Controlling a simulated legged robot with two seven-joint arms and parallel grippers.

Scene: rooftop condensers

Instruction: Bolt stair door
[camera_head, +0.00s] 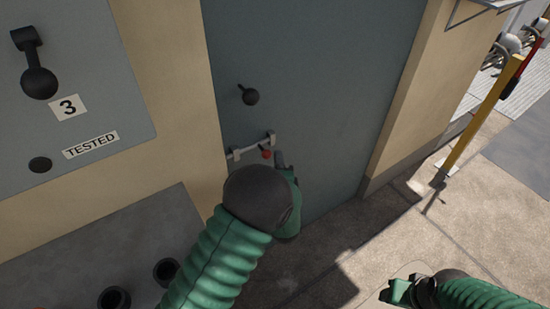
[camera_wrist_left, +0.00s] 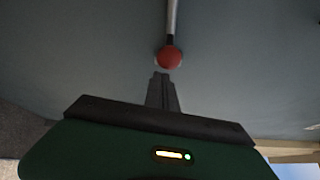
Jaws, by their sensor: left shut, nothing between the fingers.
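The stair door (camera_head: 310,70) is a grey-blue panel in a tan wall and looks closed. A silver bolt bar (camera_head: 250,146) lies across its left edge between pale brackets. Its red knob (camera_head: 266,154) hangs under the bar; the left wrist view shows the knob (camera_wrist_left: 169,57) on a dark stem. My left gripper (camera_head: 280,158) is shut and empty, its fingertips just right of the knob. In the wrist view the fingertips (camera_wrist_left: 161,78) appear just below the knob; contact cannot be told. My right gripper (camera_head: 394,291) is low at right, away from the door; its jaw opening is unclear.
At left is a grey panel (camera_head: 85,25) with a lever and labels "3" and "TESTED". A yellow post (camera_head: 480,115) stands right; paving (camera_head: 360,255) before the door is open.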

